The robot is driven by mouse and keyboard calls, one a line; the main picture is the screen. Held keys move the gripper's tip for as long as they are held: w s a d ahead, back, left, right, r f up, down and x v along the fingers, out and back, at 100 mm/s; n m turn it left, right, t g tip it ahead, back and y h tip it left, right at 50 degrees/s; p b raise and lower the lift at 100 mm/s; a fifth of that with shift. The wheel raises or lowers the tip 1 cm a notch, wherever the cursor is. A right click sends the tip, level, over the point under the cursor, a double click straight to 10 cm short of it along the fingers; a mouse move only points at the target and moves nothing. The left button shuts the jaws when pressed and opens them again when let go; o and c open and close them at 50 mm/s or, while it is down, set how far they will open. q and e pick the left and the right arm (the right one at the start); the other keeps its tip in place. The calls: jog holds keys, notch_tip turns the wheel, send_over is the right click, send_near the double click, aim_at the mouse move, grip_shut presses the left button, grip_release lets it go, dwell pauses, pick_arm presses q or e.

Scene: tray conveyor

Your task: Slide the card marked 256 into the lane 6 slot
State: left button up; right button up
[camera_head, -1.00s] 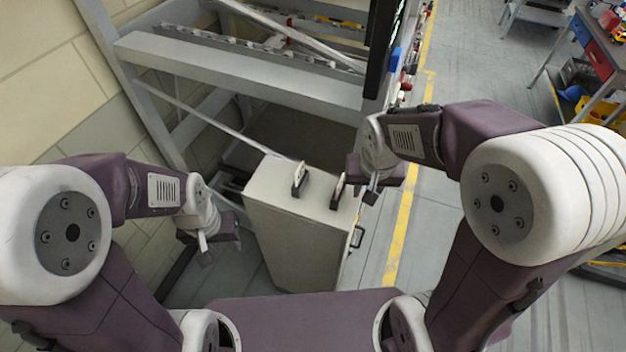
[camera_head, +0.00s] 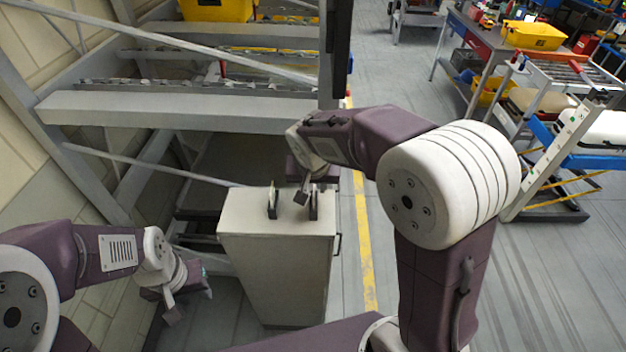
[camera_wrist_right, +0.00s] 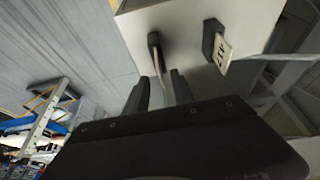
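A pale cabinet (camera_head: 275,262) stands in front of me with two black card holders on its top. The left holder (camera_head: 272,207) has a pale card standing in it. The right holder (camera_head: 314,206) is by my right gripper (camera_head: 305,191). In the right wrist view, the gripper's two dark fingers (camera_wrist_right: 161,92) are apart, with a thin card edge (camera_wrist_right: 158,62) between them. The other card (camera_wrist_right: 224,54) bears a dark marking too small to read. My left gripper (camera_head: 188,300) hangs low at left, empty. I cannot identify the 256 card or lane 6 slot.
A grey rack with roller lanes (camera_head: 190,82) stands behind the cabinet, with a yellow bin (camera_head: 216,9) on top. A dark upright post (camera_head: 336,50) marks its right side. Open floor with a yellow line (camera_head: 363,240) lies right of the cabinet.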

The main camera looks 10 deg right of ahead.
jog(key=x, duration=0.5)
grip_shut()
jog(key=shift+r, duration=0.1)
jog(key=shift+r+p, duration=2.15)
jog(key=shift+r, duration=0.45)
